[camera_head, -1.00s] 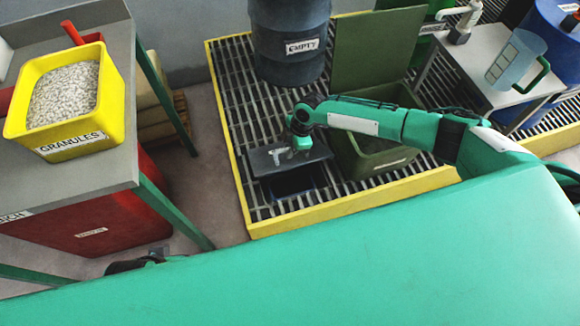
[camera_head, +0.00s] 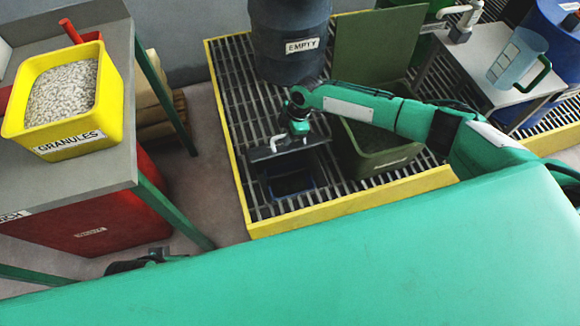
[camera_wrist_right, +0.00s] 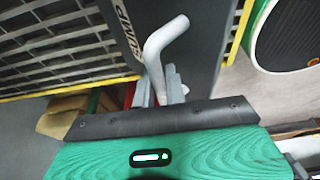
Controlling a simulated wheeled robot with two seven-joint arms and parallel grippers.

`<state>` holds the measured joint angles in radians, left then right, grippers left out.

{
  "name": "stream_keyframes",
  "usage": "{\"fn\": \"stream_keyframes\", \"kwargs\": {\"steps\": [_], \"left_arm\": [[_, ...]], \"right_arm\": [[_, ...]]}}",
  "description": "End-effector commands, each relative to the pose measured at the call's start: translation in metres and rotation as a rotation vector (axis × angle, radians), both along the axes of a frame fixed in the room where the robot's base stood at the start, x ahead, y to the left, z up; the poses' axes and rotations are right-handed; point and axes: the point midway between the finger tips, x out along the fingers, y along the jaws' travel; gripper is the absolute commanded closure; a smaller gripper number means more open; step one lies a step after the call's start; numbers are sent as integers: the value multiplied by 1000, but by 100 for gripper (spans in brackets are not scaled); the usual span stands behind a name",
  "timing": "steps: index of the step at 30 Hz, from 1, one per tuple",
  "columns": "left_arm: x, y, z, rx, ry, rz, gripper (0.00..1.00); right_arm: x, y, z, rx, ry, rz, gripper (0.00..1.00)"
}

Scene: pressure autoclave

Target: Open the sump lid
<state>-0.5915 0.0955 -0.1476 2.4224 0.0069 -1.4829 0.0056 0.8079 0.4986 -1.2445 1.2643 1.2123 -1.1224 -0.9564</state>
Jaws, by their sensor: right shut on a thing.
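The sump lid (camera_head: 275,152) is a dark grey plate in the yellow-edged grating. It stands tilted up at the far side of the sump opening (camera_head: 290,184), seen nearly edge-on. My right gripper (camera_head: 292,140) is at the lid's pale bent handle (camera_head: 281,145), and the arm comes in from the right. In the right wrist view, the gripper (camera_wrist_right: 167,88) is shut on the handle (camera_wrist_right: 158,48), whose bent end sticks out past the fingers. The lid's face (camera_wrist_right: 195,35) with SUMP lettering lies just behind it.
A dark drum marked EMPTY (camera_head: 289,40) stands behind the lid. An open green bin (camera_head: 377,158) is close on its right. A bench with a yellow granules tub (camera_head: 62,105) is at the left. A jug (camera_head: 517,60) stands on a small table.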

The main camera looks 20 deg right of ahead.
Motion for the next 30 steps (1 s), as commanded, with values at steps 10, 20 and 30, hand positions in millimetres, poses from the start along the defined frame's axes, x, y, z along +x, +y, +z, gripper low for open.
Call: {"fn": "stream_keyframes", "kwargs": {"steps": [10,20,30], "left_arm": [[0,0,-4,0,0,0,53],[0,0,-16,0,0,0,53],[0,0,-16,0,0,0,53]], "right_arm": [[11,-1,5,-3,-4,-2,100],[37,0,16,-2,-3,-2,100],[41,1,21,-1,-2,-1,100]]}}
